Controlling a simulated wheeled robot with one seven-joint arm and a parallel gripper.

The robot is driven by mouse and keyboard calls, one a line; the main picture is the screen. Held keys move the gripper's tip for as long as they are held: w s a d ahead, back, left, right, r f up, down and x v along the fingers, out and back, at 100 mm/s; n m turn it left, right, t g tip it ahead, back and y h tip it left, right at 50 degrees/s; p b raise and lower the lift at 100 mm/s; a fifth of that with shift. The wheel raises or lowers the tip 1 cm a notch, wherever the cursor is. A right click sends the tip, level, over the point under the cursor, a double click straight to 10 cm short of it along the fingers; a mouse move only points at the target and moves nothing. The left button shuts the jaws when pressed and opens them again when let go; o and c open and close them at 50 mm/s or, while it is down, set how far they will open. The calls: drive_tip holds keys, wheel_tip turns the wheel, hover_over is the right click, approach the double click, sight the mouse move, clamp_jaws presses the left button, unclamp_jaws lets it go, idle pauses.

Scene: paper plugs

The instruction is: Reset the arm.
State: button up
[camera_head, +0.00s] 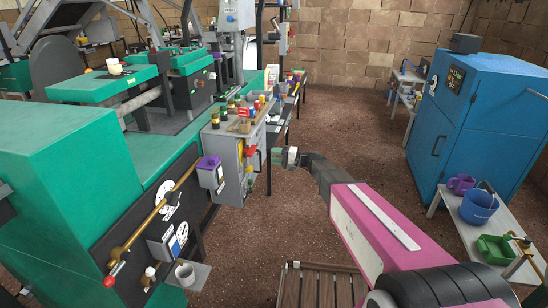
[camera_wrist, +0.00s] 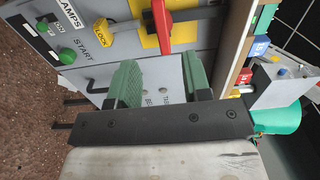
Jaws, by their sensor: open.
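My gripper (camera_head: 283,157) is at the end of my pink arm, in the middle of the head view, just right of a grey control box (camera_head: 226,158). In the wrist view my gripper (camera_wrist: 161,82) shows two green ridged finger pads set apart, with nothing held between them. The grey face of the control box (camera_wrist: 90,50) lies beyond the fingers. It bears a red lever (camera_wrist: 161,22) on a yellow plate, a yellow lock tag (camera_wrist: 101,33) and green buttons (camera_wrist: 67,56). I cannot tell whether the fingers touch the box.
A green machine (camera_head: 75,150) fills the left. A blue cabinet (camera_head: 480,115) stands at the right. A side table (camera_head: 465,215) before it holds a blue bucket (camera_head: 479,206) and a green bin (camera_head: 495,248). Brown floor (camera_head: 335,125) is clear between them.

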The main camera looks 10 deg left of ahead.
drive_tip(key=s+d+f+h, duration=0.3)
drive_tip(key=s+d+h, duration=0.3)
drive_tip(key=d, duration=0.5)
drive_tip(key=s+d+f+h, duration=0.2)
drive_tip(key=s+d+h, duration=0.4)
drive_tip(key=s+d, duration=0.3)
drive_tip(key=s+d+f+g+h, duration=0.1)
drive_tip(key=s+d+f+h, duration=0.2)
drive_tip(key=d, duration=1.1)
drive_tip(key=s+h, duration=0.3)
drive_tip(key=s, duration=0.1)
drive_tip(key=shift+s+f+n, duration=0.25)
drive_tip(key=shift+f+n, duration=0.05)
